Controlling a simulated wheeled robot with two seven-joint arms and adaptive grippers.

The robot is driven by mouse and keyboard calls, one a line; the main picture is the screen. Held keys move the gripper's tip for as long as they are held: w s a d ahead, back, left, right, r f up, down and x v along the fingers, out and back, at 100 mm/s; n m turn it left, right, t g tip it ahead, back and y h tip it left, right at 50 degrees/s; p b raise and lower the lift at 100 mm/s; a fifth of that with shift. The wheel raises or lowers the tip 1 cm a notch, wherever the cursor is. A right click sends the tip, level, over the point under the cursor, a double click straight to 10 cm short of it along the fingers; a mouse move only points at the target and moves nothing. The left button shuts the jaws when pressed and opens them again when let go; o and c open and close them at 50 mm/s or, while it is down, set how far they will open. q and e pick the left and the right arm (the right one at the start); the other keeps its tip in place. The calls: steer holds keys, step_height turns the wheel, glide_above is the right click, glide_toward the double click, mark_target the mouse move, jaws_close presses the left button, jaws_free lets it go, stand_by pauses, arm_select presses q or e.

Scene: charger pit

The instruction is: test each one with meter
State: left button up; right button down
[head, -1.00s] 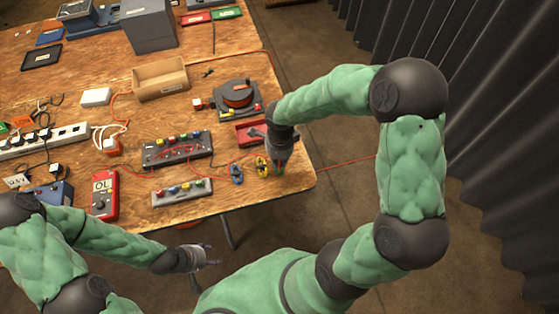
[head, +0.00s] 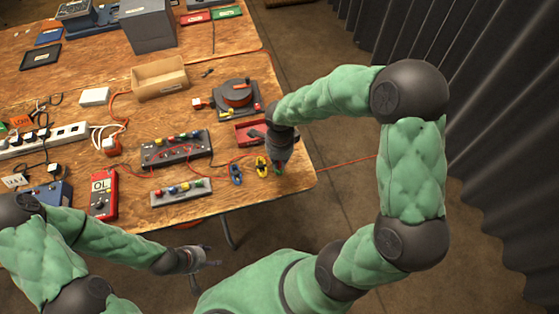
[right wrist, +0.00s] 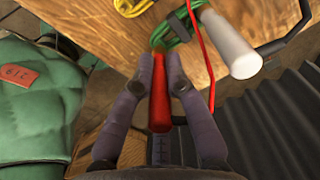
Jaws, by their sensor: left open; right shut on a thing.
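The red meter (head: 103,193) lies at the front of the table and its display reads OL. My right gripper (head: 279,168) is low over the table's front right corner. In the right wrist view it is shut on a red probe (right wrist: 160,105) whose tip end meets a coiled green cable (right wrist: 180,28); exact contact is unclear. A white cylindrical plug (right wrist: 231,46) is beside that coil. A blue coiled cable (head: 236,173) and a yellow one (head: 262,166) lie to the left. My left gripper (head: 206,257) is open and empty, off the table's front edge.
Two socket blocks with coloured terminals, one at the back (head: 176,149) and one in front (head: 181,191), lie between meter and cables. A red tray (head: 250,132), a reel (head: 236,97) and an open cardboard box (head: 160,78) stand behind. A power strip (head: 42,139) is at left.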

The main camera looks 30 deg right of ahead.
steer(key=shift+f+b, duration=0.6)
steer(key=shift+b, duration=0.4)
stand_by(1.5)
steer(key=c, duration=0.9)
jaws_free()
steer(key=shift+o, duration=0.2)
steer(key=shift+r, duration=0.1)
steer(key=shift+r+p, duration=2.3)
steer(key=shift+r, duration=1.4)
